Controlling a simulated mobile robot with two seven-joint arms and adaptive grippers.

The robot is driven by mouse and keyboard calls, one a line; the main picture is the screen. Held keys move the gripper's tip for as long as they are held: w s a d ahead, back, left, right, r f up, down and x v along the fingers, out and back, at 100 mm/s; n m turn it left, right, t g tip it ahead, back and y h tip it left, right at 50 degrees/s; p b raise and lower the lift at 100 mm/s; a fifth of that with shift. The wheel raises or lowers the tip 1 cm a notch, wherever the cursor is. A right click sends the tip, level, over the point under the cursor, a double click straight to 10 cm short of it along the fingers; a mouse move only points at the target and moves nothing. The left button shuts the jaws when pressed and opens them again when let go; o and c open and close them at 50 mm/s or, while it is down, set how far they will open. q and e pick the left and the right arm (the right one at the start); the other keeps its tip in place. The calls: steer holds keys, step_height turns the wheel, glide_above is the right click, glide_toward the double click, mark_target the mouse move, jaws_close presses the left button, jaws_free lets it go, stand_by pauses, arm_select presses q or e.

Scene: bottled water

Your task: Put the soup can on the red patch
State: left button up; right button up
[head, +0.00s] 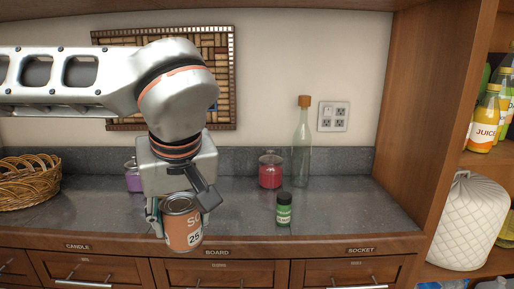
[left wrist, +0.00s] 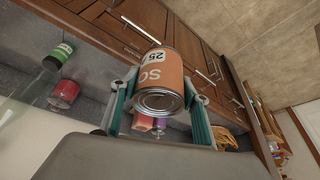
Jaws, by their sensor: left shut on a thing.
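The soup can (head: 184,230) has an orange label with "25" on it and bare metal ends. My left gripper (head: 181,208) is shut on it, one finger on each side. In the head view the can overlaps the counter's front edge, and I cannot tell its exact height. The left wrist view shows the can (left wrist: 168,72) between the fingers of the left gripper (left wrist: 163,86), with its metal end toward the camera. I cannot make out a red patch in either view; the arm and gripper hide part of the counter. My right gripper is not in view.
On the grey counter (head: 345,205) stand a red candle jar (head: 270,172), a clear corked bottle (head: 301,150), a green-labelled small jar (head: 284,211) and a partly hidden purple jar (head: 133,180). A wicker basket (head: 28,182) is at left. A wooden shelf unit (head: 410,120) bounds the right.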

arm_select(q)
steer(key=s+a+f+m+h+p, duration=0.1)
steer(key=a+f, duration=0.4)
steer(key=f, duration=0.5)
steer(key=s+a+f+m+h, duration=0.1)
steer(key=a+f+m, duration=0.3)
steer(key=f, duration=0.6)
steer(key=shift+s+a+f+p, duration=0.2)
steer(key=shift+a+p, duration=0.15)
steer(key=shift+a, duration=0.85)
